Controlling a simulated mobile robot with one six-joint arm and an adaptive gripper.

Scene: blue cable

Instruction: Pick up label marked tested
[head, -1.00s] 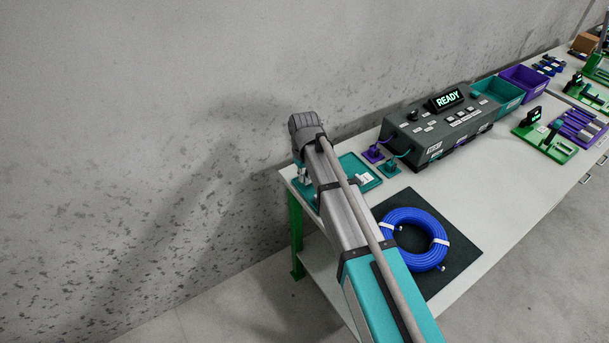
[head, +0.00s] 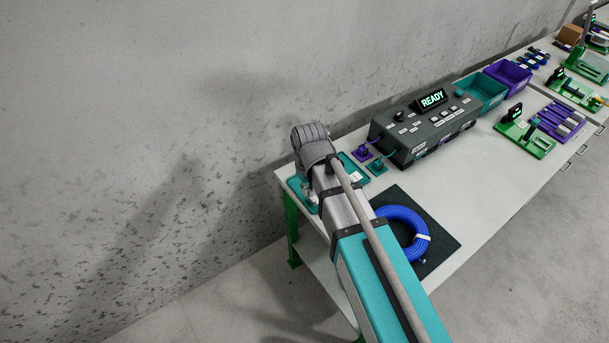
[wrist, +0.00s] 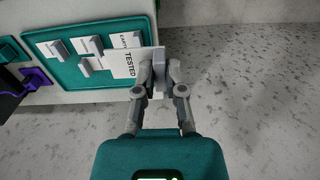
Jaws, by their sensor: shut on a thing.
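The white label marked TESTED (wrist: 126,64) shows in the wrist view between the fingertips of my gripper (wrist: 163,74), which is shut on its right edge. The label is over the right edge of a teal tray (wrist: 60,72), and I cannot tell how far above it. Several other white labels (wrist: 57,48) are in the tray, one partly hidden behind the held label. In the head view my arm covers much of the teal tray (head: 358,164), and the fingertips and held label cannot be made out.
A grey tester (head: 420,130) reading READY stands right of the tray, with purple and teal plugs (head: 375,167) beside it. A blue cable coil (head: 410,225) lies on a black mat (head: 446,244). Teal and purple bins (head: 508,75) stand farther back. The wall is close behind the table.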

